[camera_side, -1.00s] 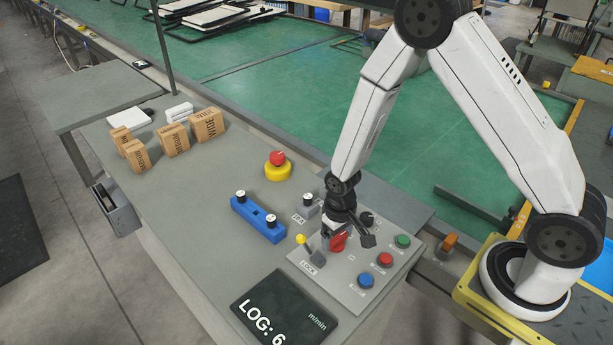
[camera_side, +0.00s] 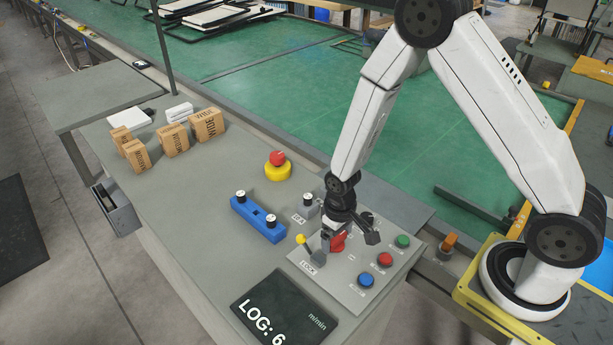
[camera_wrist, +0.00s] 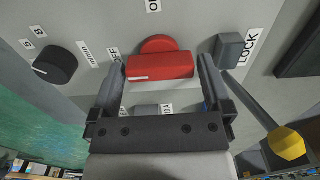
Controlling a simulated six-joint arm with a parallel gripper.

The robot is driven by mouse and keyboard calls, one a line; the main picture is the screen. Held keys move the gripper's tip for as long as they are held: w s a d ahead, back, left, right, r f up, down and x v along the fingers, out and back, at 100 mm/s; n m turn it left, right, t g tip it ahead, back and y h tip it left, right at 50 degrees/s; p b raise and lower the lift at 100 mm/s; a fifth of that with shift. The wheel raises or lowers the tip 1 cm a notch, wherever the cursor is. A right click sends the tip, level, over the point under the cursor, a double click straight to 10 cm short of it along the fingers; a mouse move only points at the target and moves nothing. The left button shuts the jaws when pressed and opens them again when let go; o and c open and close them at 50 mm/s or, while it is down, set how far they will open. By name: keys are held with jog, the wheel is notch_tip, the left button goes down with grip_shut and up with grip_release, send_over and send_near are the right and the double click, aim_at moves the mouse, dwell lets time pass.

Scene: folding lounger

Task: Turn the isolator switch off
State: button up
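The isolator switch is a red rotary handle (camera_wrist: 160,66) on a round red base, set in a grey sloping panel. It also shows in the side view (camera_side: 338,243), partly hidden by my gripper. In the wrist view its bar lies level across the picture, with a white mark at its left end. An OFF label (camera_wrist: 114,53) is up and left of it, and another label, partly cut off, is above it. My gripper (camera_wrist: 160,66) is open, one finger beside each end of the bar. Narrow gaps seem to show; contact is unclear.
A yellow-tipped lever (camera_wrist: 286,143) by the LOCK label stands close to the right finger. A black knob (camera_wrist: 55,66) is at left. Green (camera_side: 403,241), red (camera_side: 385,259) and blue (camera_side: 366,281) buttons are on the panel. A blue block (camera_side: 257,219) lies behind.

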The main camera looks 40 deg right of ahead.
aim_at(338, 237)
jog(key=shift+r, duration=0.1)
jog(key=shift+r, duration=3.85)
jog(key=shift+s+r, duration=0.1)
jog(key=shift+r, duration=0.05)
jog(key=s+d+r+t, duration=0.2)
jog(key=s+r, duration=0.4)
jog(key=r, duration=0.2)
jog(key=shift+s+d+r+t, duration=0.25)
jog(key=shift+s+r+t, duration=0.05)
jog(key=shift+s+r, duration=0.1)
